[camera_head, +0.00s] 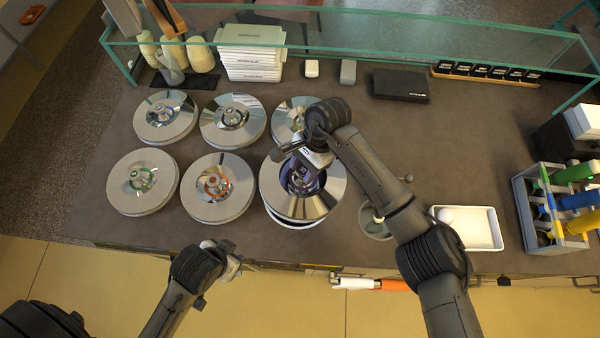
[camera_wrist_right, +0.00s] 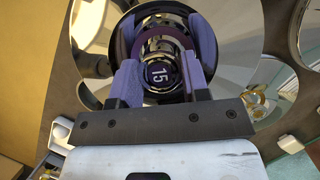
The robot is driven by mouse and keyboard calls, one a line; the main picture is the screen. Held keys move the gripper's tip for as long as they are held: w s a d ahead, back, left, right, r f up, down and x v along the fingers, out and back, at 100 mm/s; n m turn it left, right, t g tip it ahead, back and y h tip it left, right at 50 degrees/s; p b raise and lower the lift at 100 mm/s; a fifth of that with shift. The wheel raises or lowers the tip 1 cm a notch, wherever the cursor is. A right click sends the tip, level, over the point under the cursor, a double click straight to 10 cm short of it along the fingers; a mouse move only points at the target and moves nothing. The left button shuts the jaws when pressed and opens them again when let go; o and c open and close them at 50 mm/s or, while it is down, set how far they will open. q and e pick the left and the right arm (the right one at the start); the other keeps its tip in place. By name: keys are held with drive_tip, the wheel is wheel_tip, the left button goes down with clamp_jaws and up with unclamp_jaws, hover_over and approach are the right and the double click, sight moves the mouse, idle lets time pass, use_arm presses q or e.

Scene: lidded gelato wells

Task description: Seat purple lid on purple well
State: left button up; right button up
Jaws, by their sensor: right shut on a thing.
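The purple lid (camera_head: 327,200) is a shiny metal disc with a purple ring (camera_wrist_right: 202,46) and a knob marked 15 (camera_wrist_right: 160,73). My right gripper (camera_head: 303,178) is shut on its knob, with a purple-padded finger on each side in the right wrist view (camera_wrist_right: 160,82). The lid lies over the front right well (camera_head: 291,222), whose pale rim shows below the lid's near edge. The lid looks slightly off from the rim; I cannot tell whether it touches all round. My left gripper (camera_head: 232,258) hangs empty in front of the counter; its finger opening is unclear.
Several other lidded wells stand close by, including one with an orange ring (camera_head: 214,184) and one with a green ring (camera_head: 142,179). A grey cup (camera_head: 374,225) and white tray (camera_head: 490,230) lie to the right. A glass guard (camera_head: 400,32) runs along the back.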

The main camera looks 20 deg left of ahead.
sight(302, 169)
drive_tip(key=shift+s+a+f, duration=0.15)
drive_tip(key=shift+a+f, duration=0.3)
drive_tip(key=shift+a, duration=0.1)
drive_tip(key=shift+f, duration=0.1)
drive_tip(key=shift+f+b, duration=0.55)
drive_tip(key=shift+f, duration=0.75)
wheel_tip(302, 169, down, 5)
drive_tip(key=shift+r+b, duration=0.2)
drive_tip(key=shift+b, duration=0.75)
drive_tip(key=shift+f+b, duration=0.2)
drive_tip(key=shift+b, duration=0.35)
drive_tip(key=shift+f+b, duration=0.3)
